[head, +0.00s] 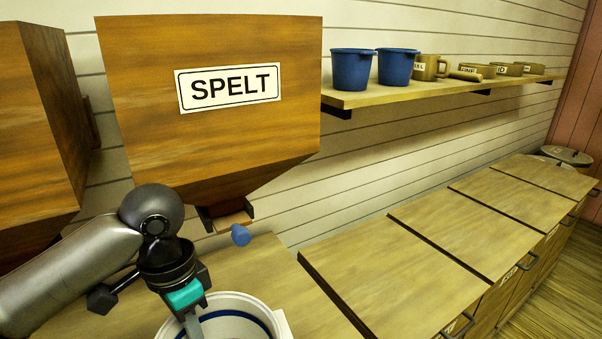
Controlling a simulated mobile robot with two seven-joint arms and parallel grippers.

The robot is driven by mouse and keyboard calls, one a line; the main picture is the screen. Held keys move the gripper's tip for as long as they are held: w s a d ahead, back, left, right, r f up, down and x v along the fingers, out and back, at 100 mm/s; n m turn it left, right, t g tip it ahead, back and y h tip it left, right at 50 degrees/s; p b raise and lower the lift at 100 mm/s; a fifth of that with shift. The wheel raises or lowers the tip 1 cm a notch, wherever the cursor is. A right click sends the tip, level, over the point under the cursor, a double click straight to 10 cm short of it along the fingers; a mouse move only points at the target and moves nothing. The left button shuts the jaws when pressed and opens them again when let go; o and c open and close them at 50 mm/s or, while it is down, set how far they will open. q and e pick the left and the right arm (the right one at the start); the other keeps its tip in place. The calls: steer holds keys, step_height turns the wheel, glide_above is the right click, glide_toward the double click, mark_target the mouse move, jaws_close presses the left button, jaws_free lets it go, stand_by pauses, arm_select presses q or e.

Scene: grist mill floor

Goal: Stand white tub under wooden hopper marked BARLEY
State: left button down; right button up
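The white tub (262,317) is at the bottom edge of the head view, on the wooden counter in front of the hopper marked SPELT (220,140). Its rim and a blue band inside show; its lower part is cut off. My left gripper (194,325) reaches down at the tub's left side, with a grey finger showing against the tub's opening. Whether it grips the tub wall cannot be told. No BARLEY label shows. Another wooden hopper (38,120) stands at the left edge, with no readable label. My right gripper is not in view.
A blue knob (241,235) sits at the SPELT hopper's outlet. Wooden-lidded bins (385,275) run along the wall to the right. A wall shelf (355,99) holds two blue buckets (352,70), a mug (426,68) and small labelled wooden items. Bare counter (270,268) lies behind the tub.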

arm_select(q)
steer(key=n+b, duration=0.1)
steer(key=n, duration=0.1)
steer(key=s+n+b, duration=0.1)
steer(key=n, duration=0.2)
steer(key=shift+f+n, duration=0.2)
steer(key=shift+n, duration=0.1)
steer(key=shift+s+n+t+b, duration=0.15)
steer(key=shift+n+b, duration=0.1)
steer(key=shift+n, duration=0.55)
steer(key=shift+s+n+t+b, duration=0.15)
steer(key=shift+n+b, duration=0.1)
steer(key=shift+n, duration=0.55)
steer(key=shift+d+r, duration=0.1)
